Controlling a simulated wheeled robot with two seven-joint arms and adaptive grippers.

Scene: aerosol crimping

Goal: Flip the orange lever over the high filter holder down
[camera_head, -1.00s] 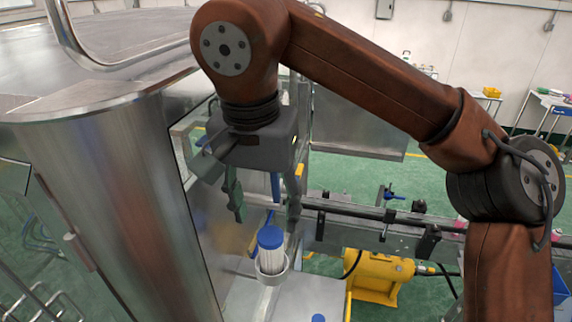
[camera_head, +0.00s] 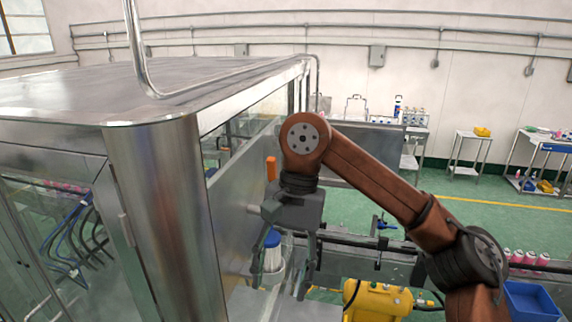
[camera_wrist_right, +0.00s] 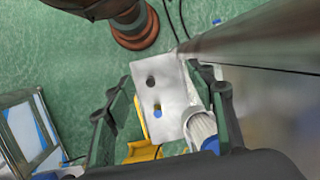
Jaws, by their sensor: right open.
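The orange lever (camera_head: 271,168) stands upright against the side of the steel cabinet, just above and behind my right gripper. A white filter with a blue cap (camera_head: 272,241) sits below the lever in a holder, partly hidden by a gripper finger. My right gripper (camera_head: 280,288) points down with its fingers apart and nothing held between them. In the head view its fingers overlap the filter; whether they touch it I cannot tell. The right wrist view shows the filter (camera_wrist_right: 202,130) beside the right-hand finger, near a pale plate (camera_wrist_right: 163,85). The lever is not seen there. My left gripper is out of view.
The steel cabinet (camera_head: 160,200) fills the left side, with a bent rail on top. A yellow machine (camera_head: 378,299) stands low to the right of the gripper. A conveyor rail (camera_head: 370,244) runs behind it.

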